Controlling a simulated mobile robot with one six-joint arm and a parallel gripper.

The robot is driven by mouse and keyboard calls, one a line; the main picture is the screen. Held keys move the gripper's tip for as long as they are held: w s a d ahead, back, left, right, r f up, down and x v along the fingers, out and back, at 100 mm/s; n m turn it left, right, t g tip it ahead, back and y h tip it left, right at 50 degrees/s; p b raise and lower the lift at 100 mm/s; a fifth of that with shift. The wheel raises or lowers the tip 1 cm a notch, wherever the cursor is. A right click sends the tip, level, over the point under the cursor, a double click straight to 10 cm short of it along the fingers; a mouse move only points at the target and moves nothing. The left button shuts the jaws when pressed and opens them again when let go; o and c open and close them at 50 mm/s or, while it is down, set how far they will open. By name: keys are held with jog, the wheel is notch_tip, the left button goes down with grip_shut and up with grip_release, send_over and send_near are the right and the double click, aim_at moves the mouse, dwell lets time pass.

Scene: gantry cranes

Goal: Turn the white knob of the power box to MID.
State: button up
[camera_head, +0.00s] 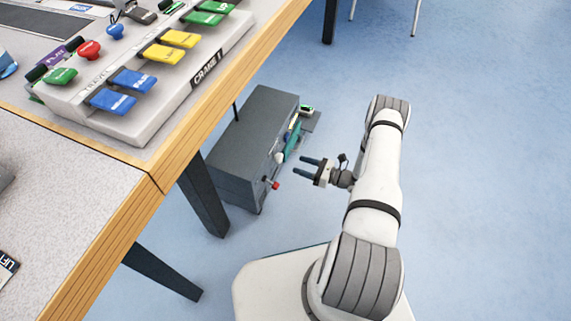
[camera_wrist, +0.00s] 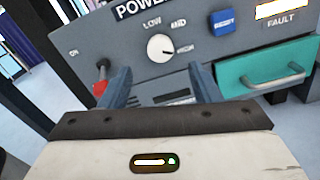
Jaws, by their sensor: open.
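The power box (camera_head: 236,150) is a dark grey cabinet on the floor beside the table leg. Its front fills the upper part of the wrist view (camera_wrist: 130,62). The round white knob (camera_wrist: 160,47) has LOW, MID and HIGH printed around it. Its dark pointer mark appears to face right, toward HIGH. The knob also shows small in the head view (camera_head: 279,158). My gripper (camera_head: 300,167) is open and empty, apart from the box front. In the wrist view its two fingers (camera_wrist: 162,80) show below the knob, one to each side, not touching it.
A red-tipped lever (camera_wrist: 101,85) sticks out left of the knob. A blue RESET button (camera_wrist: 222,22) and a teal drawer with a handle (camera_wrist: 265,68) are to the right. The table (camera_head: 150,165) with the crane control panel (camera_head: 150,75) overhangs nearby. Blue floor at right is clear.

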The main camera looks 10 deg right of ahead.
aim_at(278, 158)
jog(key=b+x, duration=0.2)
jog(key=x, duration=0.5)
jog(key=shift+a, duration=0.3)
jog(key=shift+w+f, duration=0.1)
jog(key=shift+c, duration=0.3)
jog(key=c, duration=0.9)
jog(key=shift+c, duration=0.2)
